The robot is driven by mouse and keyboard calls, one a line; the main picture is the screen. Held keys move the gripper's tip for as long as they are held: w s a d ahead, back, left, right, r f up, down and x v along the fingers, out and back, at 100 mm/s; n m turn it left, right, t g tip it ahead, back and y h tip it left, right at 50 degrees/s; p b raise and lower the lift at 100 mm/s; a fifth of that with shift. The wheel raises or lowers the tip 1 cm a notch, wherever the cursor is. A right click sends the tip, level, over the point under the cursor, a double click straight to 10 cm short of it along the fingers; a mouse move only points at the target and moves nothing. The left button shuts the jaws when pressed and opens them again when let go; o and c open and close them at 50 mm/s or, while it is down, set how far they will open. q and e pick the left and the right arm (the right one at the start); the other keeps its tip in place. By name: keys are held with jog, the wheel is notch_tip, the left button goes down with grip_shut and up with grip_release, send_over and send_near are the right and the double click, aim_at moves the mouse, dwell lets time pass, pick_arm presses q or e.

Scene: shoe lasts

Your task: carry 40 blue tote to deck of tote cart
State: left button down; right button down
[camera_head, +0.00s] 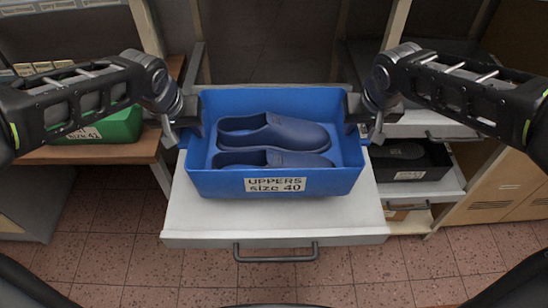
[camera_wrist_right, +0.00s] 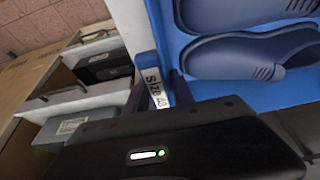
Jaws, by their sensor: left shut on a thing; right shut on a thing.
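The blue tote (camera_head: 215,183), labelled "UPPERS size 40", is level in the middle of the head view, over a white pull-out surface (camera_head: 280,222). I cannot tell whether its base touches that surface. Two dark blue shoe uppers (camera_head: 272,132) lie inside. My left gripper (camera_head: 188,128) is shut on the tote's left side wall, and my right gripper (camera_head: 360,124) is shut on its right side wall. In the right wrist view the tote (camera_wrist_right: 290,93) shows between and beyond the fingers, with a "size 40" label. I cannot identify the tote cart's deck for certain.
A green tote (camera_head: 105,128) stands on a wooden bench at the left. At the right, a black tote (camera_head: 408,160) stands on a white shelf, beside a wooden cabinet (camera_head: 508,185). The white surface has a grey front handle (camera_head: 276,257). Tiled floor lies clear in front.

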pick_arm(q)
jog(key=shift+d, duration=0.1)
pick_arm(e)
jog(key=shift+f, duration=0.1)
